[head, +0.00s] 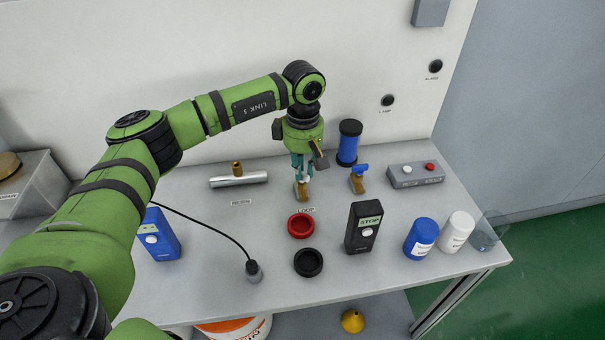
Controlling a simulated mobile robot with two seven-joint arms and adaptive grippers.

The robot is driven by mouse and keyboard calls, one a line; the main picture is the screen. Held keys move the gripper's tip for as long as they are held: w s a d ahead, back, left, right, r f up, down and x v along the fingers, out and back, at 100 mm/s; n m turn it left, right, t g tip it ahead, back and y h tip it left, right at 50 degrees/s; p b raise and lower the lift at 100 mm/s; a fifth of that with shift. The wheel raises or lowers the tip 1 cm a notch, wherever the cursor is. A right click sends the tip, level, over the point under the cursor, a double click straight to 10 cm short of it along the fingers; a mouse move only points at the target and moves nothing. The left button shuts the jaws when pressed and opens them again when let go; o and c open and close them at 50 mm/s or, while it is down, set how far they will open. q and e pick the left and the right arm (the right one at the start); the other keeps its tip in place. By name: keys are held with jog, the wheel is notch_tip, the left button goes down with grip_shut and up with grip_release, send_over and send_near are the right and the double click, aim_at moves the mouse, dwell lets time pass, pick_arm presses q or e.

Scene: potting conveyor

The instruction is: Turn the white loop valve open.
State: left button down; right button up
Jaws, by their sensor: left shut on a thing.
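The loop valve (301,194) stands on the grey bench behind a small label that seems to read LOOP. Its brass body shows below my gripper, with a small bit of white at its top. My left gripper (302,176) points straight down from above and is shut on the valve's white handle. The fingers hide most of the handle, so I cannot tell its angle. My right gripper is not in view.
A blue-handled valve (358,180) stands to the right, with a blue cylinder (348,143) behind it. A red ring (300,226), a black ring (308,262) and a black STOP device (363,228) are in front. A metal pipe (239,179) lies left.

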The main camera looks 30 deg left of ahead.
pick_arm(q)
jog(key=m+b, duration=0.2)
jog(key=m, duration=0.1)
jog(key=shift+d+f+m, duration=0.1)
jog(key=shift+f+m, duration=0.05)
jog(key=shift+m, duration=0.15)
jog(key=shift+s+m+b, duration=0.1)
jog(key=shift+m+b, duration=0.7)
jog(key=shift+m, duration=1.1)
jog(key=c, duration=1.2)
grip_release()
